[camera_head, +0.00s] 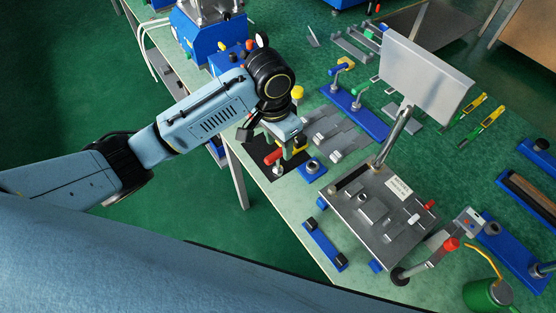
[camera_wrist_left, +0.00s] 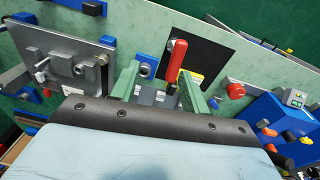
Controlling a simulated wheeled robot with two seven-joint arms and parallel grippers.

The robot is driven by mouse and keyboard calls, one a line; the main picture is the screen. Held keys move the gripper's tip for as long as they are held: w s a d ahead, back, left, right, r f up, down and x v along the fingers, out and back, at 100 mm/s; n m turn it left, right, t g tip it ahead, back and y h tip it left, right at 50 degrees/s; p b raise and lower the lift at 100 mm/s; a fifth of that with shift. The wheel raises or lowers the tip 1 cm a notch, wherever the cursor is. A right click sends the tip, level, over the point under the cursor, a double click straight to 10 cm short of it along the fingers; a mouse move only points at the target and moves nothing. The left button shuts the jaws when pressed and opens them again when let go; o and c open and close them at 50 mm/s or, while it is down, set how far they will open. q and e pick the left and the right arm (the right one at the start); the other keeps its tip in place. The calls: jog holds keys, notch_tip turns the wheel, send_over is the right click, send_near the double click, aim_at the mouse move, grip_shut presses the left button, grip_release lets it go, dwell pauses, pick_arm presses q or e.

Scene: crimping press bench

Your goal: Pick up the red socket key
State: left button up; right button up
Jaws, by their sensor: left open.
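The red socket key (camera_head: 273,157) is a red handle with a metal end, over a dark mat (camera_head: 262,166) near the bench's edge. In the left wrist view the key (camera_wrist_left: 177,60) also lies over the black mat (camera_wrist_left: 203,45). My left gripper (camera_head: 286,146) is above the mat, and its jaws partly cover that area in the head view. In the left wrist view its two green fingers (camera_wrist_left: 160,88) are apart, and the key shows between them, closer to the right finger. I cannot tell the height gap. No grip on the key shows. My right gripper is out of view.
A blue block with a round metal socket (camera_head: 312,167) sits just right of the mat. Grey stepped blocks (camera_head: 335,133) lie behind it. The press fixture plate (camera_head: 381,212) with its raised metal panel (camera_head: 424,77) stands to the right. A blue machine (camera_head: 206,32) stands at the back left.

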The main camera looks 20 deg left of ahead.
aim_at(278, 152)
pick_arm(q)
notch_tip(278, 152, up, 2)
jog(key=w+a+y, duration=0.1)
jog(key=w+a, duration=0.1)
jog(key=w, duration=0.1)
notch_tip(278, 152, down, 8)
jog(key=shift+r+b, duration=0.1)
jog(key=shift+b, duration=0.5)
jog(key=f, duration=0.2)
jog(key=d+f+b, duration=0.1)
jog(key=f, duration=0.1)
jog(key=shift+w+f, duration=0.1)
jog(key=shift+f, duration=0.1)
jog(key=shift+a+f, duration=0.1)
jog(key=shift+f, duration=0.3)
jog(key=shift+r, duration=0.1)
grip_shut()
